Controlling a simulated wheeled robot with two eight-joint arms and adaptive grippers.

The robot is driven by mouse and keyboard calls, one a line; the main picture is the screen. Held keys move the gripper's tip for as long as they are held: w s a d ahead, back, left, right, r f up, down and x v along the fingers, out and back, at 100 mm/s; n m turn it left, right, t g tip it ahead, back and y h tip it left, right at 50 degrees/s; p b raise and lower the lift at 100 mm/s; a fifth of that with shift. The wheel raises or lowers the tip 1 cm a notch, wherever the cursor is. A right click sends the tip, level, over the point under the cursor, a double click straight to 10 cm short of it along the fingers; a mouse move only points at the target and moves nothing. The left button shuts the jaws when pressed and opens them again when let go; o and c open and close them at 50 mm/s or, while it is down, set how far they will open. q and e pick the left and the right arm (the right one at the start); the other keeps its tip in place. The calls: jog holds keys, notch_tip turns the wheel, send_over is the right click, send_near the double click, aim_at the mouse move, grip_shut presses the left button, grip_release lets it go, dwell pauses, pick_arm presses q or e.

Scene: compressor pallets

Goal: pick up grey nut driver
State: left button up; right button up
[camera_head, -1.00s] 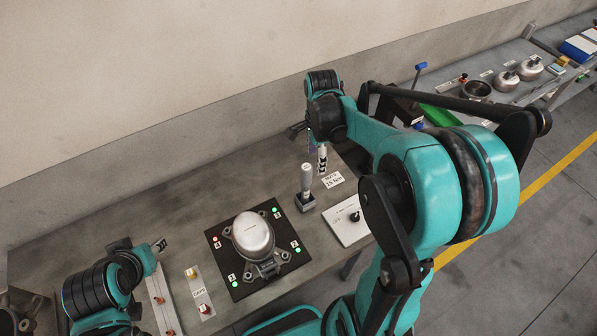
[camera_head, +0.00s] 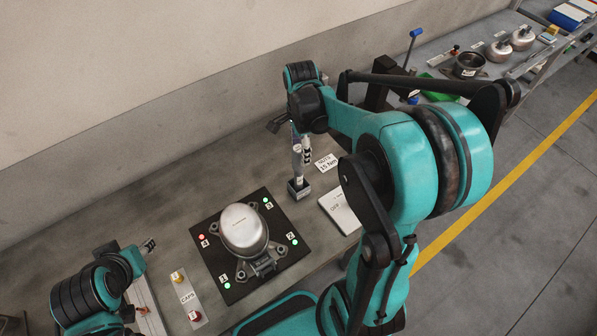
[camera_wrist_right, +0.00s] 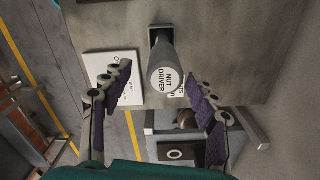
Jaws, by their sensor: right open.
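The grey nut driver (camera_head: 297,168) stands upright in a small dark holder (camera_head: 299,189) on the bench, to the right of the compressor. In the right wrist view, its round end labelled "NUT DRIVER" (camera_wrist_right: 163,80) lies between the two fingers. My right gripper (camera_head: 301,149) points down over the driver and partly hides its top. It also shows in the right wrist view (camera_wrist_right: 164,86), with its fingers spread and a gap on each side of the driver. My left gripper (camera_head: 148,246) is at the lower left, away from the driver; its jaws are too small to read.
A silver compressor (camera_head: 243,228) sits on a black plate (camera_head: 218,287) with numbered lights. A caps strip (camera_head: 187,298) lies at left. The wall runs behind the bench.

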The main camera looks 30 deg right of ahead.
aim_at(299, 161)
jog(key=f, duration=0.2)
jog(key=f+b, duration=0.1)
jog(key=f, duration=0.4)
jog(key=shift+w+a, duration=0.15)
jog(key=shift+w, duration=0.15)
jog(key=shift+r, duration=0.1)
grip_shut()
